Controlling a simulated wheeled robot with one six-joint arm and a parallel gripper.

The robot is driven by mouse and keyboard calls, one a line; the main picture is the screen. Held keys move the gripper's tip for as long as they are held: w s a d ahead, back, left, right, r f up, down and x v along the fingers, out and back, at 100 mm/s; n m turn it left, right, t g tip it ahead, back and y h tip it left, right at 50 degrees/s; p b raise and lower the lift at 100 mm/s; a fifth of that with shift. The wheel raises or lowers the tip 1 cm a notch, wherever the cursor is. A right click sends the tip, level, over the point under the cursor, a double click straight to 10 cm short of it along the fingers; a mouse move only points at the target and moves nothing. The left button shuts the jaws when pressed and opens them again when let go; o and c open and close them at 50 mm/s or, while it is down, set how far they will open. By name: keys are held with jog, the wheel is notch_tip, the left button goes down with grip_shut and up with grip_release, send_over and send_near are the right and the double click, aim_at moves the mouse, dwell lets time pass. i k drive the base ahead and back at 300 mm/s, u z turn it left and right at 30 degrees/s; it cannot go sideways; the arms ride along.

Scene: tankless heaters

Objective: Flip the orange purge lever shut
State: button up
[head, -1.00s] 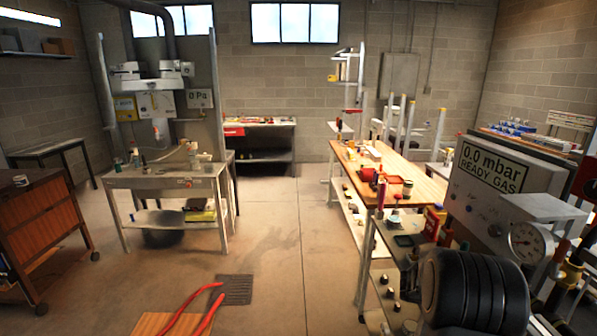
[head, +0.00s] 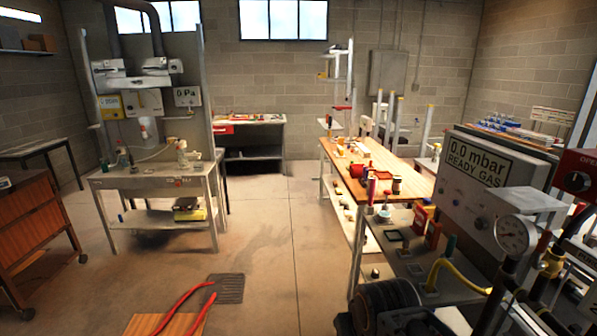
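I cannot make out the orange purge lever with certainty. At the right, a grey gas panel (head: 490,170) reads "0.0 mbar READY GAS". A round dial gauge (head: 515,235) stands in front of it, with a yellow fitting (head: 553,262) and pipework beside it. A small orange-red piece shows just above this fitting, too small to identify as a lever. My gripper is not recognisable in the view. A dark ribbed shape (head: 385,303) fills part of the bottom edge; I cannot tell whether it is part of my arm.
A yellow hose (head: 460,272) curves over the near right bench. A long wooden-topped bench (head: 405,172) stands behind it. A steel table (head: 150,180) is at the left, beside a wooden cart (head: 35,235). Red handles (head: 185,308) lie low in front. The middle floor is open.

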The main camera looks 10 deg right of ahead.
aim_at(546, 239)
jog(key=z, duration=1.65)
